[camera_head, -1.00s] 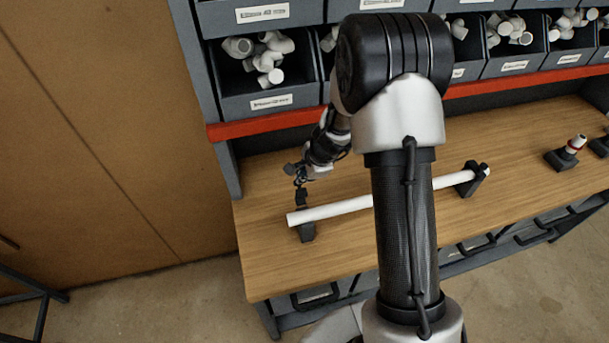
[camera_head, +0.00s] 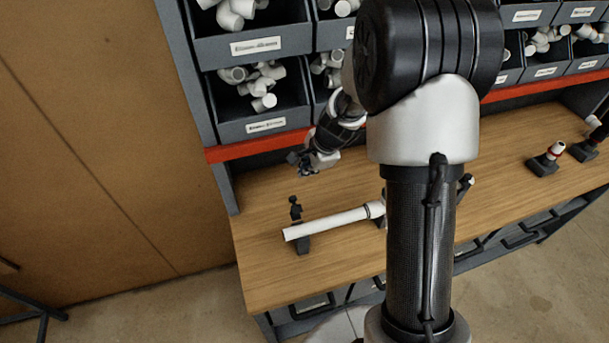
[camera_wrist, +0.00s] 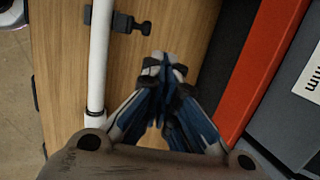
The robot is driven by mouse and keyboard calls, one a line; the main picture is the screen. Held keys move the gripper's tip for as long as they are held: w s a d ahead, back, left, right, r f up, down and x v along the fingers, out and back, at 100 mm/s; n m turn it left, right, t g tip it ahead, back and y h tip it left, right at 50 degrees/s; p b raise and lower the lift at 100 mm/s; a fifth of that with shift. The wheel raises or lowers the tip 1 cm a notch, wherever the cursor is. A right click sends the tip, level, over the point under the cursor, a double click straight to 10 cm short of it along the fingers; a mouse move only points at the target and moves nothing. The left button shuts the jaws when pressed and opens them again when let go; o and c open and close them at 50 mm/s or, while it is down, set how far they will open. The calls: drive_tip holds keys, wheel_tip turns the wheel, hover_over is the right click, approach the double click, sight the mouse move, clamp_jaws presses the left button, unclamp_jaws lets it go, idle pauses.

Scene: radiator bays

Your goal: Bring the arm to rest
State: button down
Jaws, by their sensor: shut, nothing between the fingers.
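My gripper (camera_head: 306,163) is above the wooden bench at the back left, below the red rail, and apart from the white pipe. In the wrist view my gripper (camera_wrist: 166,66) has its fingers together, with nothing between them. My arm bends down from the upper middle of the head view and hides part of the bench. The white pipe (camera_head: 330,221) lies across a dark clamp stand (camera_head: 302,243) near its left end. The pipe also shows upright at the left of the wrist view (camera_wrist: 99,60), beside a dark clamp (camera_wrist: 128,23).
Grey bins (camera_head: 262,127) with white fittings stand above the red rail (camera_head: 262,147) behind the bench (camera_head: 270,275). Small dark stands (camera_head: 543,166) with fittings are at the right. The bench's left end is clear. A brown wall panel (camera_head: 90,150) fills the left.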

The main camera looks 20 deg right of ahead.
drive_tip(key=s+a+r+n+b, duration=0.3)
drive_tip(key=s+n+b, duration=0.1)
drive_tip(key=s+b, duration=0.15)
drive_tip(key=s+a+r+n+b, duration=0.2)
drive_tip(key=s+r+n+b, duration=0.15)
drive_tip(key=s+b, duration=0.2)
drive_tip(key=s+f+n+h+b, duration=0.1)
drive_tip(key=s+f+n+b, duration=0.2)
drive_tip(key=s, duration=0.6)
drive_tip(key=s+f+n+b, duration=0.3)
drive_tip(key=s+n+b, duration=0.4)
drive_tip(key=s, duration=0.3)
drive_tip(key=shift+t+h, duration=0.3)
drive_tip(key=shift+h, duration=0.1)
drive_tip(key=shift+d+f, duration=0.1)
